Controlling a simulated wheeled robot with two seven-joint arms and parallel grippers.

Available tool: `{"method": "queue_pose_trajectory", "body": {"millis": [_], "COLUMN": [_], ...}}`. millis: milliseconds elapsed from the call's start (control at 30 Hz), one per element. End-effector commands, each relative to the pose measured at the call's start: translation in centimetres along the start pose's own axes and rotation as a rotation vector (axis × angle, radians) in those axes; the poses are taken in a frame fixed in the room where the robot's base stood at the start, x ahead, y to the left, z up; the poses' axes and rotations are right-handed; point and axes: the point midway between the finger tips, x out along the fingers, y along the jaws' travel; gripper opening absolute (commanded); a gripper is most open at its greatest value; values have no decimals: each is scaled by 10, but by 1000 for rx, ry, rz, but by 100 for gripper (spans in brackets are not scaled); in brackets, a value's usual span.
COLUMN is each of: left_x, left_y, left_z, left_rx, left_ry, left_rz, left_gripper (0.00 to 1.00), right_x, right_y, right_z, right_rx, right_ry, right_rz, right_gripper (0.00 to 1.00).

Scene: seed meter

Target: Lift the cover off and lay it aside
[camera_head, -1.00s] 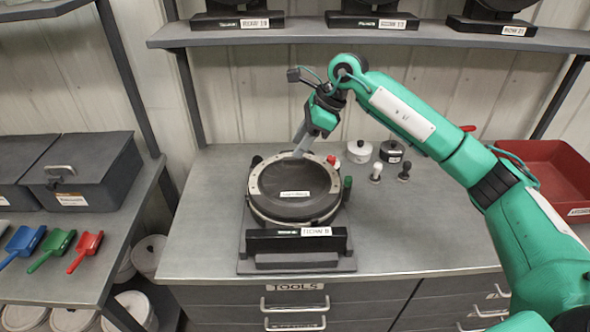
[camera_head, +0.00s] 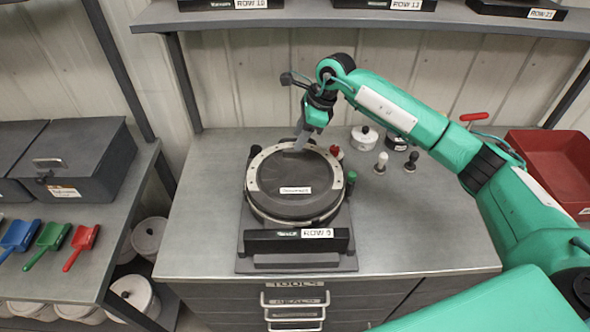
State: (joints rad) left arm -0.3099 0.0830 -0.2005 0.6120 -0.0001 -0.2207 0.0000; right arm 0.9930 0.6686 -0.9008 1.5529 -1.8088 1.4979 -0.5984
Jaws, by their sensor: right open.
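The seed meter (camera_head: 251,222) stands on the grey bench, with a labelled bar across its front. Its round dark cover (camera_head: 290,205) has a pale rim and a small white label, and it lies flat on the meter. My right gripper (camera_head: 299,146) points down at the far edge of the cover. It is open; whether it touches the rim cannot be told. A red knob (camera_head: 336,152), a green knob (camera_head: 351,177) and a dark knob (camera_head: 255,151) sit around the rim. My left gripper is not in view.
Two lidded pots (camera_head: 363,137) and white and black handled pieces (camera_head: 381,162) stand right of the meter. A red tray (camera_head: 550,165) is at the bench's right. The bench (camera_head: 420,235) is bare at front right. Colored scoops (camera_head: 50,235) lie on the left shelf.

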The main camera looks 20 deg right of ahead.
Motion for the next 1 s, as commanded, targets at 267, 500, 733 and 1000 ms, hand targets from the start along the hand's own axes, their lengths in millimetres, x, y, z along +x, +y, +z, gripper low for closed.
{"method": "queue_pose_trajectory", "body": {"millis": [267, 500, 733, 1000], "left_x": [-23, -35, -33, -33], "left_y": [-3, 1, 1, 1], "left_z": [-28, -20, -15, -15], "left_rx": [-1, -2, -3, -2], "left_ry": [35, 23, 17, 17], "left_rz": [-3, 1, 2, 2], "left_gripper": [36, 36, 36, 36], "right_x": [21, 49, 53, 53], "right_y": [-1, -1, -2, -2], "right_z": [1, 0, -1, -1], "right_rx": [2, 1, 0, 0], "right_ry": [1, 0, 0, 0], "right_rz": [3, 1, -1, -1], "right_gripper": [42, 42, 42, 0]}}
